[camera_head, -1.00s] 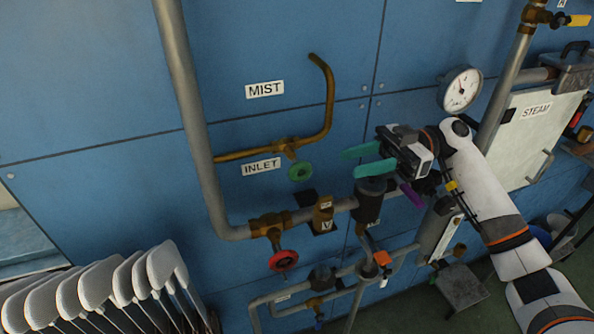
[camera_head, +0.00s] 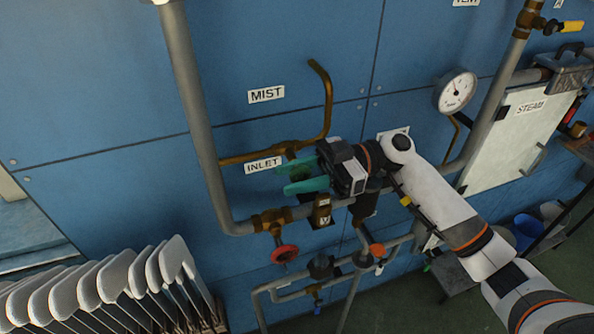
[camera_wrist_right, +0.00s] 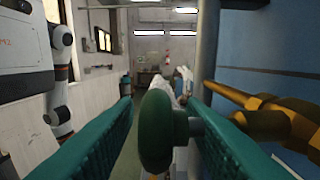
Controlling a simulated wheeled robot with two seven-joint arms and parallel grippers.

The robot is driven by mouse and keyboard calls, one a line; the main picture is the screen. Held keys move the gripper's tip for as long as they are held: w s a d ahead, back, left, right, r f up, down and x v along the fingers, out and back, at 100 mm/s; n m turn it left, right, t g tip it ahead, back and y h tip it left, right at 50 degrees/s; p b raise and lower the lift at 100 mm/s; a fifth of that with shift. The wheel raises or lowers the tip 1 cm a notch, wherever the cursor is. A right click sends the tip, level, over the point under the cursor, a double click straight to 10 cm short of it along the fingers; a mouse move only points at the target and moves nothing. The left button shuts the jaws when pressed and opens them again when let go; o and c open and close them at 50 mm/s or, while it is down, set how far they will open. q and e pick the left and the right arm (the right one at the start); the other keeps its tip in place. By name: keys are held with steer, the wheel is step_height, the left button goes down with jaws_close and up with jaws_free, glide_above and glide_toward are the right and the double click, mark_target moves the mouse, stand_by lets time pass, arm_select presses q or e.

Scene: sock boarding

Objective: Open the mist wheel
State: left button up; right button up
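The mist wheel is a small green round handwheel (camera_wrist_right: 156,130) on the brass mist pipe (camera_head: 328,100), below the MIST label (camera_head: 266,94). In the right wrist view it stands between the two teal fingers of my right gripper (camera_wrist_right: 160,140), with visible space beside it. In the head view the fingers and gripper body largely hide the wheel. I cannot tell whether either finger touches it. My left gripper is not in view.
A red handwheel (camera_head: 285,254) and a brass valve (camera_head: 321,210) sit on the grey pipe below. A thick grey pipe (camera_head: 196,110) rises at the left. White sock boards (camera_head: 90,290) stand at lower left. A gauge (camera_head: 456,91) and the STEAM panel (camera_head: 515,140) are at the right.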

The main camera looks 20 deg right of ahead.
jaws_close()
